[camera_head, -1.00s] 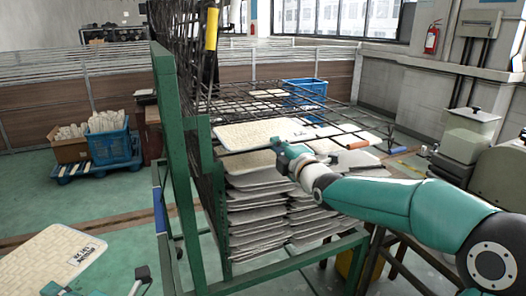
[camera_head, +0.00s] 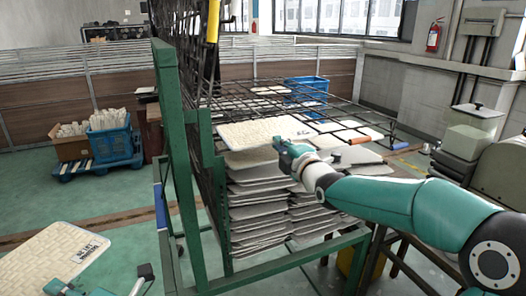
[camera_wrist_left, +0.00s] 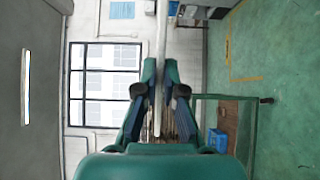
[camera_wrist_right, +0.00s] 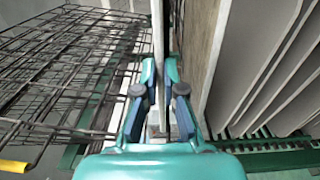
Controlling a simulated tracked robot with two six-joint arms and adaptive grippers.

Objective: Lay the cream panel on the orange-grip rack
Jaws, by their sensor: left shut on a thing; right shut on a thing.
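A cream panel (camera_head: 262,131), with a woven-looking top, is held nearly flat at its near edge by my right gripper (camera_head: 283,148), above a stack of panels. That panel shows edge-on between the fingers in the right wrist view (camera_wrist_right: 158,40). The orange-grip rack is a flat black wire rack (camera_head: 345,106) whose orange grip (camera_head: 359,141) lies right of my right gripper. My left gripper (camera_head: 68,289) is shut on another cream panel (camera_head: 45,258), which has a printed label and is cut off at lower left. It shows edge-on in the left wrist view (camera_wrist_left: 161,40).
A raised wire rack with a yellow grip (camera_head: 212,20) stands steep behind the green post (camera_head: 177,150). Several grey-white panels (camera_head: 258,210) are stacked under my right gripper. A blue crate (camera_head: 306,89) shows behind the flat rack. The green floor at left is mostly clear.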

